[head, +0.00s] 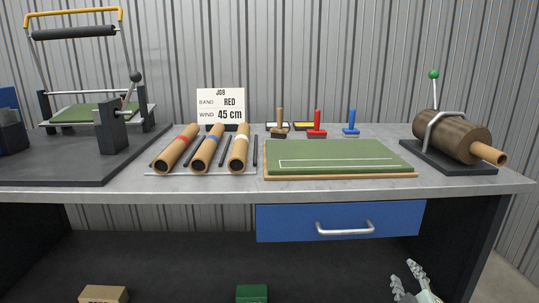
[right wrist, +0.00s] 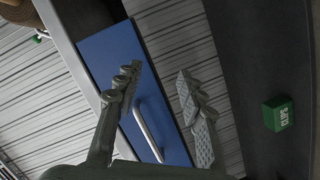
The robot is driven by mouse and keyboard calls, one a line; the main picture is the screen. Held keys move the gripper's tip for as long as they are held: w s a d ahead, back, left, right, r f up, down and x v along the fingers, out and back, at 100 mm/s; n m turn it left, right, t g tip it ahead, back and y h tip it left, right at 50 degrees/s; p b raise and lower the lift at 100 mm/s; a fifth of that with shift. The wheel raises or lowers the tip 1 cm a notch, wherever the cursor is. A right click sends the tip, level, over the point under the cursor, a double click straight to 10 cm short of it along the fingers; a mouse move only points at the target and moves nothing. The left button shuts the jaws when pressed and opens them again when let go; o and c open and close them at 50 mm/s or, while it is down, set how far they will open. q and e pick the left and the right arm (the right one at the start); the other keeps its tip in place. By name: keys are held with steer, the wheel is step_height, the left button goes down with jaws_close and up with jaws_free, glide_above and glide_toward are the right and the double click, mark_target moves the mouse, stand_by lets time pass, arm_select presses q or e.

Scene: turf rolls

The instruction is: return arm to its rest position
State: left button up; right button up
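My right gripper (head: 408,276) is low at the bottom right of the head view, below the bench top and in front of the bench. Its two fingers are spread apart with nothing between them. In the right wrist view the same gripper (right wrist: 158,77) is open and empty, with the blue drawer (right wrist: 110,58) and its silver handle (right wrist: 148,130) behind the fingers. In the head view the drawer (head: 285,222) looks shut, and the gripper is apart from its handle (head: 345,228). My left gripper is in neither view.
On the bench top (head: 215,186) stand three cardboard tubes (head: 207,148), a green turf board (head: 335,154), stamps (head: 317,125), a job card (head: 221,106) and a roll holder (head: 455,135). A green box (head: 251,293) and a cardboard box (head: 104,294) are below.

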steer(key=s+f+m+g, duration=0.6)
steer(key=s+f, duration=0.6)
steer(key=f, duration=0.5)
steer(key=s+a+f+g+y, duration=0.1)
steer(key=s+a+f+g, duration=0.1)
steer(key=s+f, duration=0.3)
steer(key=s+a+f+m+g+y, duration=0.1)
steer(key=s+a+f+g, duration=0.2)
steer(key=s, duration=0.8)
step_height(320, 180, down, 3)
steer(key=shift+r+g, duration=0.2)
steer(key=shift+g, duration=0.4)
steer(key=shift+a, duration=0.1)
